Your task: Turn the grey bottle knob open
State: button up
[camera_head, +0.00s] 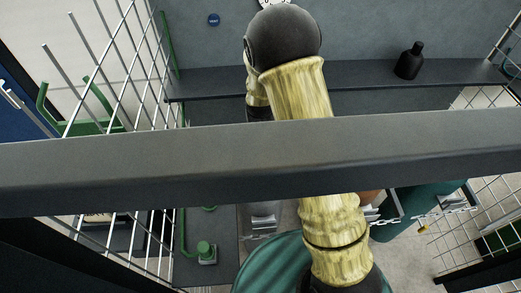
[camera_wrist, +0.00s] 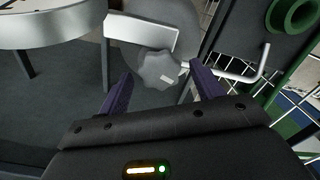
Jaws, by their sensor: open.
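The grey knob (camera_wrist: 160,69) has a lobed rim and a small pale mark on its face. It sits near the middle of the wrist view, in front of a rounded grey body. My gripper (camera_wrist: 161,72) is open, with its two purple fingers spread to the left and right of the knob. The fingertips appear near its level, but I cannot tell whether they touch it. Nothing is held. In the head view my arm and a dark beam cross the scene, and I can make out neither the gripper nor the grey knob.
A metal rod with a bent end (camera_wrist: 255,68) lies right of the knob, near a green ring (camera_wrist: 291,14) and wire mesh. A pale round drum (camera_wrist: 45,22) is at upper left. The dark beam (camera_head: 150,165) spans the head view. A black bottle (camera_head: 409,63) stands on the shelf.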

jog(key=shift+f, duration=0.3)
jog(key=c, duration=1)
